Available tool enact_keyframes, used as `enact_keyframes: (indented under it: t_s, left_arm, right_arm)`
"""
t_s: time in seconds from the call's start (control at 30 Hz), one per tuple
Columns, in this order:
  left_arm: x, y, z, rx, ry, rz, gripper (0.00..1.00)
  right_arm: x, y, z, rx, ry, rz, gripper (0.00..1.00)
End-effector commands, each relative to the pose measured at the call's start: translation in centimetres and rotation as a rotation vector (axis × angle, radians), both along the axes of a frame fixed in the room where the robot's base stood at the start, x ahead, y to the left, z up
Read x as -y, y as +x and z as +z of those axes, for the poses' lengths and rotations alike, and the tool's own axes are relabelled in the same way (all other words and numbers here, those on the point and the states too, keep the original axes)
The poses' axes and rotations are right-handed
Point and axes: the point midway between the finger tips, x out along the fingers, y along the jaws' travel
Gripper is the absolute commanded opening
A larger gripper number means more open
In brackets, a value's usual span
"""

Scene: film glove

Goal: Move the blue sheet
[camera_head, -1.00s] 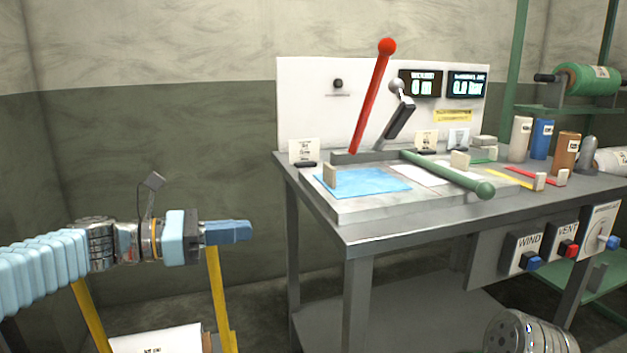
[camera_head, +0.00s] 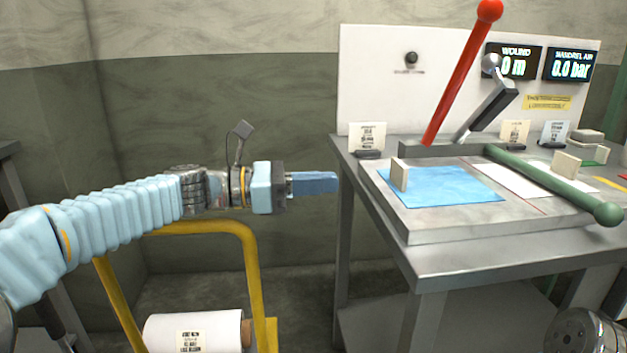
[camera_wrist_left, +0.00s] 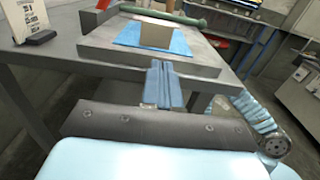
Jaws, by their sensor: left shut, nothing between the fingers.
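The blue sheet (camera_head: 455,188) lies flat on a raised pale slab (camera_head: 412,228) on the grey bench. A small beige block (camera_head: 400,175) stands on the sheet's left part. My left gripper (camera_head: 334,182) is shut and empty, left of the bench and apart from the sheet. In the left wrist view my left gripper (camera_wrist_left: 165,68) points toward the slab, and the sheet (camera_wrist_left: 130,33) shows beyond it, partly hidden by the block (camera_wrist_left: 156,34). My right gripper is not seen in the head view.
A red lever (camera_head: 462,75) and a grey handle (camera_head: 495,105) rise behind the slab. A green bar (camera_head: 560,185) crosses over a white sheet (camera_head: 512,180). A label card (camera_head: 368,137) stands at the bench's back left. A yellow frame (camera_head: 250,260) with a white roll (camera_head: 195,332) stands below my left arm.

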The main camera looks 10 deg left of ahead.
Motion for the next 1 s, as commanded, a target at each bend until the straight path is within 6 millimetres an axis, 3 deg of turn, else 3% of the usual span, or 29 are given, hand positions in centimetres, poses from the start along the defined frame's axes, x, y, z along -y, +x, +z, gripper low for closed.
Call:
enact_keyframes:
  t_s: [0.2,0.4,0.6,1.0]
  left_arm:
    - [4.6,1.5,0.0,0.0,0.001,-0.004,0.0]
    - [7.8,2.5,0.1,0.001,0.0,-0.002,0.0]
    - [9.2,3.0,0.0,0.001,0.0,0.0,0.0]
    - [9.5,3.1,0.0,0.0,0.0,0.0,0.0]
  right_arm:
    - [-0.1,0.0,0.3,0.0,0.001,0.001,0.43]
    - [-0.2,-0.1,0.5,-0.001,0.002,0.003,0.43]
    - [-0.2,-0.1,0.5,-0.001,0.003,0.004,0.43]
    - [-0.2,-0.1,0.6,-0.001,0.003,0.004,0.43]
